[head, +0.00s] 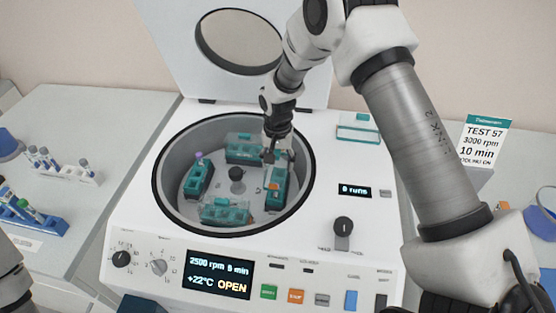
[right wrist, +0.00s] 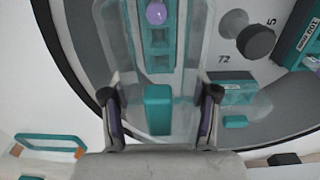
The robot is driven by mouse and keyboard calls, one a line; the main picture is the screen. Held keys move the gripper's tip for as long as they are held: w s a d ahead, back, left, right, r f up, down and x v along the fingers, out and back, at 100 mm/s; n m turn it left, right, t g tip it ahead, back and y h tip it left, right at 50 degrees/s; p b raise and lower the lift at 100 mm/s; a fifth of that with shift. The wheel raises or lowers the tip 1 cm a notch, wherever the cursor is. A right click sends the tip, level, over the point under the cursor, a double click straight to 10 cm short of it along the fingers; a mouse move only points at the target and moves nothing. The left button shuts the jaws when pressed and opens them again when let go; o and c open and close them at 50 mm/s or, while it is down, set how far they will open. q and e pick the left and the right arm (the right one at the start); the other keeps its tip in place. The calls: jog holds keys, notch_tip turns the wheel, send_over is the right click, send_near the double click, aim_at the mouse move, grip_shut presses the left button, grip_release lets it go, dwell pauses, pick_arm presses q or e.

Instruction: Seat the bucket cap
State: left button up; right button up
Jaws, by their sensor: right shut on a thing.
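The open centrifuge bowl (head: 168,195) holds several teal buckets around a dark hub (head: 236,173). My right gripper (head: 277,156) reaches into the bowl above the right-hand bucket (head: 275,190). In the right wrist view, its fingers (right wrist: 160,105) are shut on the teal grip (right wrist: 158,110) of a clear bucket cap (right wrist: 110,30). The cap lies over a teal bucket (right wrist: 158,42) with a purple-topped tube (right wrist: 156,13). I cannot tell whether cap and bucket touch. My left gripper is out of view; only part of that arm shows at the lower left.
Another clear, teal-edged cap (head: 357,127) lies on the centrifuge deck at the back right. The lid (head: 215,70) stands open behind. Other buckets stand at the back (head: 243,149), left (head: 197,182) and front (head: 225,212). Tube racks (head: 65,172) are on the left bench.

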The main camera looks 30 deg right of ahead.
jog(key=shift+s+f, duration=0.1)
jog(key=shift+f, duration=0.25)
dwell(0.3)
jog(key=shift+f, duration=0.3)
jog(key=shift+f+b, duration=0.75)
jog(key=shift+f, duration=0.65)
jog(key=shift+f+b, duration=0.45)
jog(key=shift+f, duration=0.55)
jog(key=shift+f, duration=0.15)
